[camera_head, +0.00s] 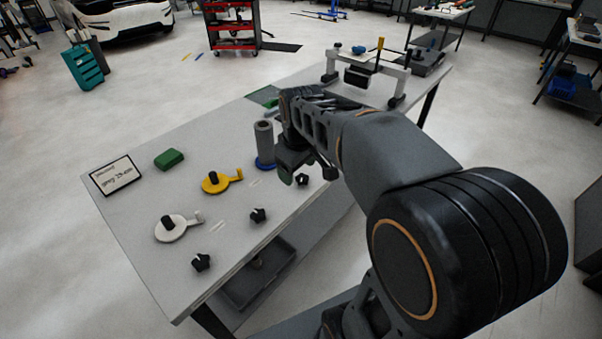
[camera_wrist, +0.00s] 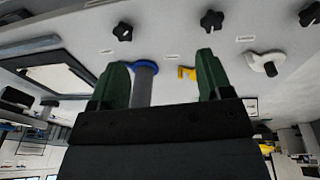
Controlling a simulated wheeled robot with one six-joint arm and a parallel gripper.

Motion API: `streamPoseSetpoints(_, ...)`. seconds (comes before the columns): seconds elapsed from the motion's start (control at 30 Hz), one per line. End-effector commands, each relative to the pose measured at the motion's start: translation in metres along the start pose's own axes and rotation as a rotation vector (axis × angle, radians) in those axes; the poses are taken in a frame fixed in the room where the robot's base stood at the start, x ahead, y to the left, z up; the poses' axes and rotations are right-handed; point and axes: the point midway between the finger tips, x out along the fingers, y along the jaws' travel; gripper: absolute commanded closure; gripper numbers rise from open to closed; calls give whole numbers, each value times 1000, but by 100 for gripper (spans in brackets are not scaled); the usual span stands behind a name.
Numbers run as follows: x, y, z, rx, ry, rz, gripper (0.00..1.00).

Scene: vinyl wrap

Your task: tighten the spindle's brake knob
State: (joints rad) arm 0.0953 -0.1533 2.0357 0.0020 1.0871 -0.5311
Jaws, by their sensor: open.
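A grey roll (camera_head: 264,140) stands upright on a spindle with a blue base (camera_head: 265,164); it also shows between my fingers in the wrist view (camera_wrist: 145,85). Yellow (camera_head: 216,182) and white (camera_head: 172,230) spindles, each with a side arm and black centre post, stand bare. Black lobed knobs sit along the near edge: one near the blue base (camera_head: 302,180), one near the yellow spindle (camera_head: 258,215), one near the white spindle (camera_head: 201,262). My gripper (camera_head: 304,174) is open and empty, beside the roll and above the table, near the blue spindle's knob. Its green-padded fingers show in the wrist view (camera_wrist: 160,62).
A framed card (camera_head: 117,176) and a green block (camera_head: 169,159) lie on the table's left part. A grey frame (camera_head: 362,72) stands at the far end. A dark tray (camera_head: 258,280) sits on the shelf below. My arm covers the table's right side.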

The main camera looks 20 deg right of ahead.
Motion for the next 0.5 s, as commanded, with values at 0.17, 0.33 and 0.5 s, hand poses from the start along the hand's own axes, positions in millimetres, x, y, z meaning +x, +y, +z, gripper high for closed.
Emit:
streamPoseSetpoints(0.17,17,52,-43,-248,-73,-49,28)
streamPoseSetpoints(0.33,34,87,-64,-416,-109,-93,28)
streamPoseSetpoints(0.5,47,104,-71,-500,-123,-119,28)
